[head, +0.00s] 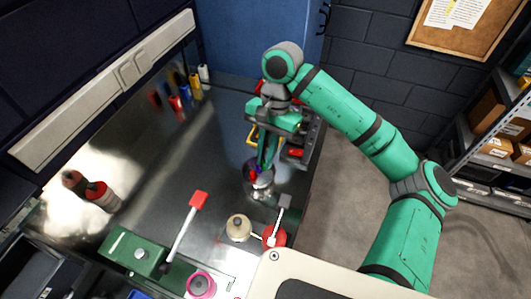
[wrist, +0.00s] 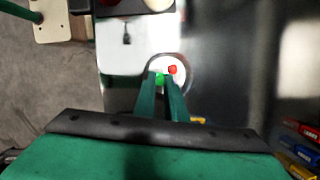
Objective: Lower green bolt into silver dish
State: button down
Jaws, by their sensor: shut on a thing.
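The silver dish (wrist: 182,64) is round with a bright inside and lies right under my fingertips in the wrist view. A small red piece (wrist: 172,70) shows within its outline. My gripper (wrist: 163,80) is shut on the green bolt (wrist: 159,77), whose small green end shows between the fingertips, over the dish's near-left part. The height of the bolt above the dish is hard to tell. In the head view my gripper (head: 266,165) points down at the dish (head: 262,184) on the metal bench; the bolt cannot be made out there.
A red-headed tool (head: 182,225), a cream round item (head: 239,228) and a red round item (head: 274,236) are nearer on the bench (head: 205,150). A dark bin rack (head: 303,145) stands close right of my gripper. The bench left of the dish is largely clear.

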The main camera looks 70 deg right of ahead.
jog(key=shift+w+f, duration=0.1)
jog(key=shift+f, duration=0.4)
dwell(0.8)
jog(key=c, duration=1.7)
grip_release()
jog(key=shift+s, duration=0.2)
jog(key=shift+r, duration=0.1)
jog(key=v, duration=1)
jog(key=shift+r, duration=0.35)
